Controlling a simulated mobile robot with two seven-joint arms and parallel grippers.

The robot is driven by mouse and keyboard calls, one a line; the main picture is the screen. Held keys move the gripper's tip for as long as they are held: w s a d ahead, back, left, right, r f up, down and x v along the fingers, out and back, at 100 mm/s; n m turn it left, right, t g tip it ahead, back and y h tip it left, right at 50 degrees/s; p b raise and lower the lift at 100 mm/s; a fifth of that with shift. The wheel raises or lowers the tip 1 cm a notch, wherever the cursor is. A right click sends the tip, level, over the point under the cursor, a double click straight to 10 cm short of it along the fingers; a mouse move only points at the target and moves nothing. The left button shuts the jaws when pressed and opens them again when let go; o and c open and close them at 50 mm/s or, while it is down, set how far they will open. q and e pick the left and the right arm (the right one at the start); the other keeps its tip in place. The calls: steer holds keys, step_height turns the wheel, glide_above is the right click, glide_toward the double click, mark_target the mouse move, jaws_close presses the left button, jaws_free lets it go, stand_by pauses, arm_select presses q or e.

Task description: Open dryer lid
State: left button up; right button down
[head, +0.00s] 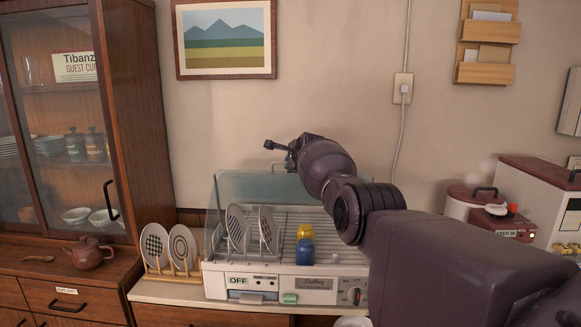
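The dish dryer (222,281) stands on the counter in the middle of the head view. Its translucent teal lid (250,187) sits raised along the back and top, and the front of the rack is uncovered. Patterned plates (236,226) stand in the rack, with a yellow cup (305,231) and a blue cup (305,253) beside them. My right arm hides the dryer's right side. My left gripper is not in view.
A plate stand (172,275) with two plates is left of the dryer. A brown teapot (88,254) sits on the wooden cabinet further left. A rice container (527,196) and a red-lidded pot (466,198) stand at the right. A cord hangs on the wall behind.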

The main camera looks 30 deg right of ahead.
steer(key=shift+w+d, duration=0.2)
steer(key=shift+w, duration=0.05)
steer(key=c, duration=1.5)
jaws_free()
steer(key=shift+o, duration=0.2)
